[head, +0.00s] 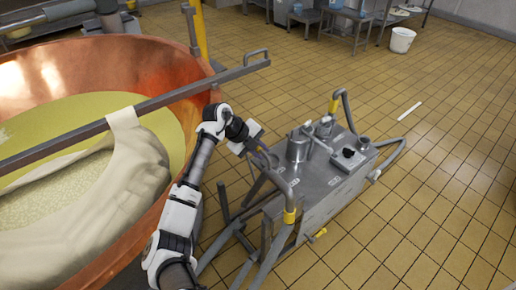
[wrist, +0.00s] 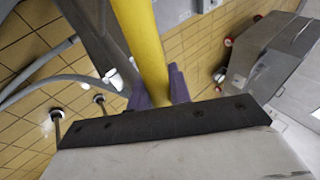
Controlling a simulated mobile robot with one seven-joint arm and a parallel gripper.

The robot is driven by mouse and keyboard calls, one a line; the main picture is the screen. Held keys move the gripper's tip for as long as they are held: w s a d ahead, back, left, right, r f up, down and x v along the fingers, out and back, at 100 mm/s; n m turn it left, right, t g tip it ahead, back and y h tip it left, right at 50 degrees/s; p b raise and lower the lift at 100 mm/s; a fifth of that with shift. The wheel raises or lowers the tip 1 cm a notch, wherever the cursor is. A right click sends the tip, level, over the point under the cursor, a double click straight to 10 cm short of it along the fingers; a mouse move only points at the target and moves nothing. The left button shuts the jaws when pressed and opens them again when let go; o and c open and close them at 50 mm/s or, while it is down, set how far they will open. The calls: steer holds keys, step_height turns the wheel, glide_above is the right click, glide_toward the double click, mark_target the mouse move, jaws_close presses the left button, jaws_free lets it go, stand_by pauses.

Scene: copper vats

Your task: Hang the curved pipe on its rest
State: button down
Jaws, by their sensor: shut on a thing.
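The curved pipe (head: 284,181) is grey steel with a yellow sleeve and bends down at the near left side of the steel cart (head: 322,196). My gripper (head: 268,158) is at its upper end, beside the cart. In the wrist view, the yellow part of the pipe (wrist: 140,45) runs down between my purple fingers (wrist: 157,90), which are shut on it. The fingertips are small and partly hidden in the head view. I cannot tell for certain which part of the cart is the rest.
A large copper vat (head: 178,70) stands at left, with a steel bar (head: 160,103) across it and pale cloth (head: 115,185) hanging over the bar. A second yellow-sleeved pipe (head: 346,108) stands on the cart's far side. Tiled floor (head: 440,150) at right is mostly clear. A white bucket (head: 402,40) stands far back.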

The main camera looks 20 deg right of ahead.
steer(key=shift+t, duration=0.3)
steer(key=shift+f+b, duration=1.9)
steer(key=shift+f, duration=2.7)
steer(key=shift+w+a+f+b, duration=0.1)
steer(key=shift+w+f+b, duration=0.05)
steer(key=shift+f+b, duration=2.35)
steer(key=shift+b, duration=0.15)
